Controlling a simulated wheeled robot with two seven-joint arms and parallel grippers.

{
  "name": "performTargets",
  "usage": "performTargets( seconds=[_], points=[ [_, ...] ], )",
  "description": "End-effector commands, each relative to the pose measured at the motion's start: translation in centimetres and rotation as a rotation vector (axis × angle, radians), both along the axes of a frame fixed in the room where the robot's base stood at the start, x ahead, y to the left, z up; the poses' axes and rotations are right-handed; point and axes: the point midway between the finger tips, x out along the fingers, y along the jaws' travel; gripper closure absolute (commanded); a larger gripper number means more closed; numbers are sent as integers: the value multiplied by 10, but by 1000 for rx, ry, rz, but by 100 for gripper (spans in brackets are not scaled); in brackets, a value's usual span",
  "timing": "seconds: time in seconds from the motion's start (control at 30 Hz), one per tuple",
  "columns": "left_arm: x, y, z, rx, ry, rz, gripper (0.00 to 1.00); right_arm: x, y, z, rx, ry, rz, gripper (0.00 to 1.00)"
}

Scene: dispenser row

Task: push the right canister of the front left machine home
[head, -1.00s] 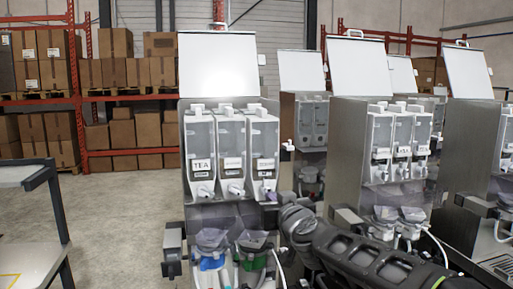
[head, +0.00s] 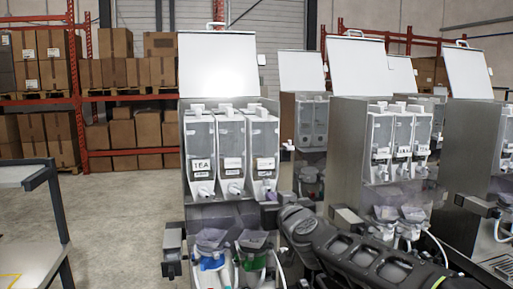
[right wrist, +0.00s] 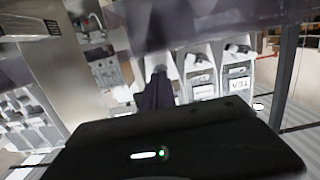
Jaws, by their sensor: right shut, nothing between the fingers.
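The front left machine (head: 188,190) stands at the centre of the head view with its white lid raised. It holds three clear canisters side by side, the left one labelled TEA. My left gripper is out of view.
Below the canisters hang funnels with a blue (head: 211,262) and a green (head: 251,266) part. More machines (head: 345,140) stand close on the right, near my right arm. A grey cart (head: 38,180) is at the left, with clear floor between.

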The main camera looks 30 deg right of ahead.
Motion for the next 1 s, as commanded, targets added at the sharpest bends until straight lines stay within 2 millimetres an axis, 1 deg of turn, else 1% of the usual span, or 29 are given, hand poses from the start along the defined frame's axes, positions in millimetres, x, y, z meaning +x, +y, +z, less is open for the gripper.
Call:
performTargets(
  seconds=[0.27,1.0],
  points=[
    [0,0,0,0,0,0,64,4,-1,0,0,0,0,100],
    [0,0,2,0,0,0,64,30,-11,0,0,1,0,100]
  ],
)
